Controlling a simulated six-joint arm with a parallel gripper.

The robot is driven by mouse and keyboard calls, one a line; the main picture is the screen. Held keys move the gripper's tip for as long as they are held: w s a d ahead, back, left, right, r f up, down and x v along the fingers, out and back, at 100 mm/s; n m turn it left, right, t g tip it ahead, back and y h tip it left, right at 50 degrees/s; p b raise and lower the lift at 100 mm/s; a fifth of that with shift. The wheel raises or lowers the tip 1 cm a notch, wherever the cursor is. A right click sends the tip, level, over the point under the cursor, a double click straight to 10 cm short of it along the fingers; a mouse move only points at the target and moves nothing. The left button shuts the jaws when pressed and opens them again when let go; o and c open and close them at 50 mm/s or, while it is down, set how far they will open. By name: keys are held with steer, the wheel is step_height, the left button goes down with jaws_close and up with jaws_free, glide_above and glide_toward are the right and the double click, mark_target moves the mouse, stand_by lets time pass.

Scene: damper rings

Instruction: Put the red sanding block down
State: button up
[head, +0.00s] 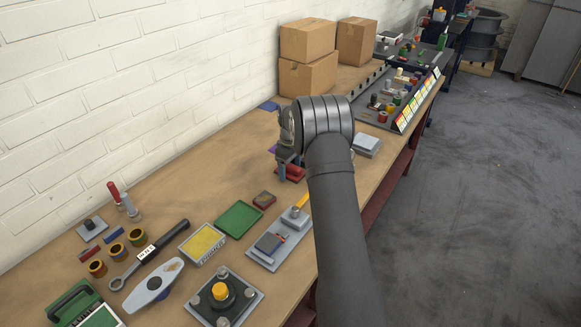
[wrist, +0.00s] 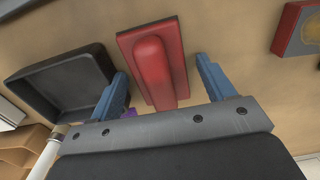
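The red sanding block (head: 293,174), a flat red plate with a rounded red grip on top, appears to lie on the wooden bench in the head view. In the wrist view the red sanding block (wrist: 156,65) sits between the blue fingers of my gripper (wrist: 160,82). The fingers are spread, with bench surface showing beside the block on both sides, so they look apart from it. In the head view my gripper (head: 287,165) is low over the bench at the block, and my wrist hides part of that spot.
A dark tray (wrist: 62,88) lies left of the block in the wrist view; a dark red box (head: 264,200) lies nearer in the head view. Cardboard boxes (head: 308,77) stand behind.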

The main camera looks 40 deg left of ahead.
steer(key=shift+w+r, duration=0.1)
steer(key=shift+w, duration=0.05)
step_height(320, 180, up, 17)
stand_by(0.5)
steer(key=shift+r, duration=0.1)
jaws_close()
stand_by(0.5)
stand_by(1.0)
step_height(320, 180, up, 12)
stand_by(1.4)
